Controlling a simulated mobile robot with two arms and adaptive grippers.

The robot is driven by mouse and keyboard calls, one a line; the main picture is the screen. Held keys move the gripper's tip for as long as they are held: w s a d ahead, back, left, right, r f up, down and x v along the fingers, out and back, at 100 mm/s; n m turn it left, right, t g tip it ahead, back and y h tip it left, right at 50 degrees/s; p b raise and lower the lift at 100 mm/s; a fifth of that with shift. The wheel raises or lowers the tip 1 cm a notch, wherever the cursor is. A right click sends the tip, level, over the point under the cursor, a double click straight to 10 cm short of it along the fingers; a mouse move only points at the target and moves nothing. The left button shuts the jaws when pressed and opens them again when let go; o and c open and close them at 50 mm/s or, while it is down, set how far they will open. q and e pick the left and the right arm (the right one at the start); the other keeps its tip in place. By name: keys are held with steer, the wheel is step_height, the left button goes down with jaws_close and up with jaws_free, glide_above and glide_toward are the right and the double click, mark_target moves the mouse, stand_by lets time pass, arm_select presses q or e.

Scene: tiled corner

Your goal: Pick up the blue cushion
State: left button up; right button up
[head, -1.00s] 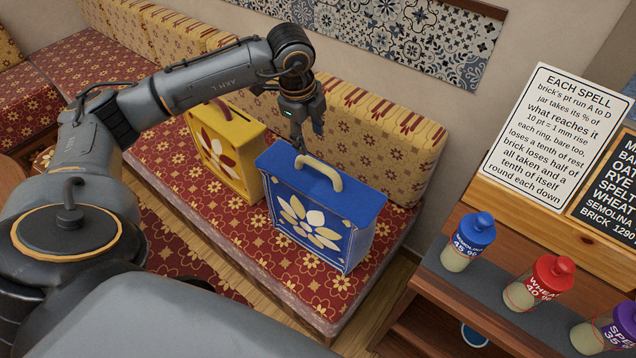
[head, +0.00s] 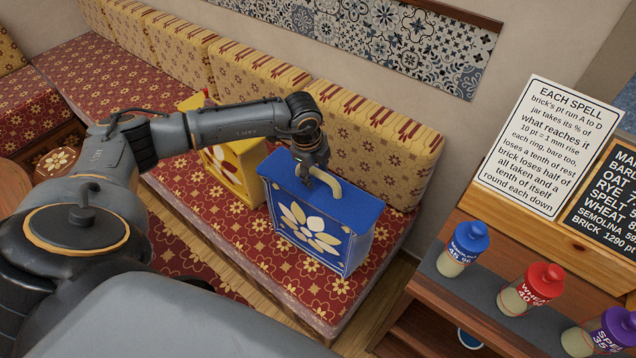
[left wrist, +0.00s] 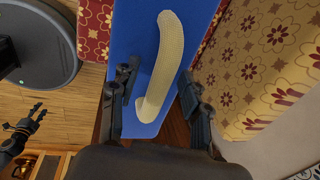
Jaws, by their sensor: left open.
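No blue cushion shows; the blue thing is a box-shaped case (head: 350,232) with a cream flower on its front. It stands upright on the red patterned bench seat. Its cream arched handle (head: 334,184) is on top. My left gripper (head: 318,180) is at the handle, partly hiding it. In the left wrist view, the open left gripper (left wrist: 157,84) has one finger on each side of the handle (left wrist: 165,60), over the blue top (left wrist: 130,40). Contact cannot be told. Part of my right gripper (left wrist: 36,116) shows at the lower left there; its jaw state is unclear.
A yellow case (head: 235,175) stands left of the blue one, partly behind my arm. Yellow back cushions (head: 372,140) line the wall. A wooden shelf at right holds blue- (head: 464,248), red- (head: 530,288) and purple-capped jars (head: 602,332). The seat (head: 290,285) is bare in front.

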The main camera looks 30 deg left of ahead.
arm_select(q)
jaws_close()
